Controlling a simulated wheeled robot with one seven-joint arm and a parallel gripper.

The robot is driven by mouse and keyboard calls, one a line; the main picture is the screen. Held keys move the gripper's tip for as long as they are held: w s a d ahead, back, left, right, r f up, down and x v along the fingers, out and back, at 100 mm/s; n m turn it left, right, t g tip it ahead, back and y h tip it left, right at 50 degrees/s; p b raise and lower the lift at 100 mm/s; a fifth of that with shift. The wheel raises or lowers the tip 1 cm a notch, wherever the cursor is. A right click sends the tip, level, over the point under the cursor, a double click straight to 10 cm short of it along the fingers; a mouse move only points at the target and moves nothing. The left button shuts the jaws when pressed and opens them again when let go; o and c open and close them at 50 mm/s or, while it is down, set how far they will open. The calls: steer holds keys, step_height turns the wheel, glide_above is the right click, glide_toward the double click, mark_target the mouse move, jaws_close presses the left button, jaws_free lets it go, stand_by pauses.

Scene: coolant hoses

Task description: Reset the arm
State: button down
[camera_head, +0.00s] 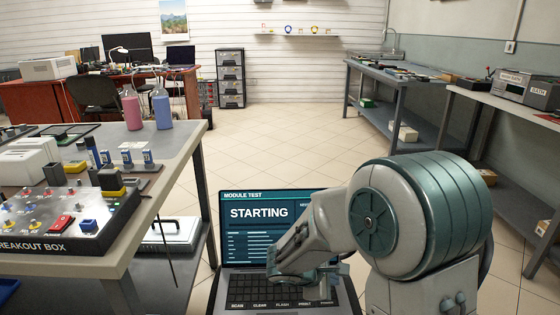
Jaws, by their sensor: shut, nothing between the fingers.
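My arm, grey and teal, rises at the right of the head view and folds forward and down over a laptop. My gripper (328,277) is at the low end of the arm, in front of the laptop's keyboard, and is shut with nothing held. Its fingers are small and partly covered by my wrist. The laptop (262,237) is open, and its screen reads "MODULE TEST" and "STARTING". My arm hides the right part of the screen and some of the keys. I cannot tell whether the gripper touches the keyboard.
A bench (185,150) at the left holds a breakout box (66,218), a pink bottle (131,108) and a blue bottle (162,108). Benches (398,82) line the right wall. The tiled floor (275,140) between is clear. A desk and drawers stand far back.

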steer(key=s+d+r+m+g+y+p, duration=0.15)
steer(key=s+r+m+p, duration=0.3)
steer(key=r+p, duration=0.5)
steer(key=s+d+r+m+g+p, duration=0.25)
steer(key=s+r+p, duration=0.35)
steer(key=r, duration=0.7)
steer(key=s+a+r+m+t+y+p, duration=0.1)
steer(key=s+a+r+m+y+p, duration=0.1)
steer(key=r+p, duration=0.6)
steer(key=s+a+r+m+y+p, duration=0.2)
steer(key=s+r+m+y+p, duration=0.2)
steer(key=r, duration=0.8)
steer(key=s+m+p, duration=0.2)
steer(key=p, duration=0.2)
steer(key=shift+s+r+t, duration=0.25)
steer(key=shift+r+t, duration=0.05)
steer(key=shift+t, duration=0.1)
